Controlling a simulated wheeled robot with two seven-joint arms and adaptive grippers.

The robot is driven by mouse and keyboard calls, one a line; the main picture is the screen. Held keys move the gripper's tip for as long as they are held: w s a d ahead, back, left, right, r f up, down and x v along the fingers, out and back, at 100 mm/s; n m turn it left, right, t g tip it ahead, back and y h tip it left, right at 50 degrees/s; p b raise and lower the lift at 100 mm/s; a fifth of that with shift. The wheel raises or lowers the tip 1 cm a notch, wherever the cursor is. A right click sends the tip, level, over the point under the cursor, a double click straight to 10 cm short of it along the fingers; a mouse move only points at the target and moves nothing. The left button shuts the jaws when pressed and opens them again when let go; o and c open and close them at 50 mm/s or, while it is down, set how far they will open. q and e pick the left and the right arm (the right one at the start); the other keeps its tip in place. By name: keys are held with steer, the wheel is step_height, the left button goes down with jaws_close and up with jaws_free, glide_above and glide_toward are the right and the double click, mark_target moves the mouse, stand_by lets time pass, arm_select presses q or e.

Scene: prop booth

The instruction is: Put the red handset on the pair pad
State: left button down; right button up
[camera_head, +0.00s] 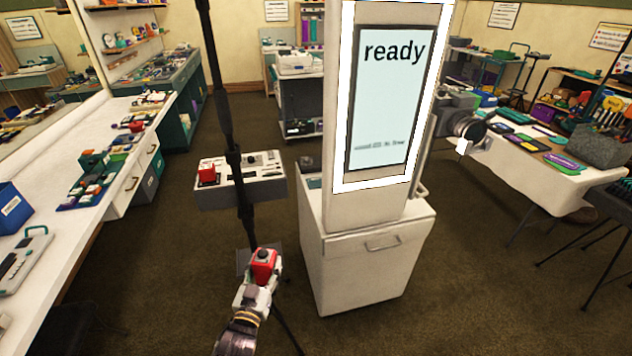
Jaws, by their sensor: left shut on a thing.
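My left gripper (260,280) comes up from the bottom of the view. It is shut on the red handset (263,264), a small red block with a dark round part on top. The fingers hide its lower part. The gripper and handset are in front of a grey console box (240,193), lower in the picture and apart from it. My right gripper is out of view.
A white kiosk cabinet (372,262) stands right of the gripper, with a screen (390,95) reading "ready". A black pole (226,90) passes in front of the console. A long white counter (60,222) lies left, a white table (545,180) right.

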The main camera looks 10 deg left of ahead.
arm_select(q)
steer(key=w+d+r, duration=0.2)
steer(key=w+r, duration=0.3)
steer(key=w, duration=0.4)
steer(key=w+d+r, duration=0.2)
steer(key=w+r, duration=0.3)
steer(key=w, duration=0.3)
steer(key=w+r, duration=0.6)
steer(key=r, duration=0.3)
steer(key=w+d+r, duration=0.1)
steer(key=w+r, duration=0.6)
steer(key=r, duration=0.2)
steer(key=shift+d+r, duration=0.25)
steer(key=shift+r, duration=0.1)
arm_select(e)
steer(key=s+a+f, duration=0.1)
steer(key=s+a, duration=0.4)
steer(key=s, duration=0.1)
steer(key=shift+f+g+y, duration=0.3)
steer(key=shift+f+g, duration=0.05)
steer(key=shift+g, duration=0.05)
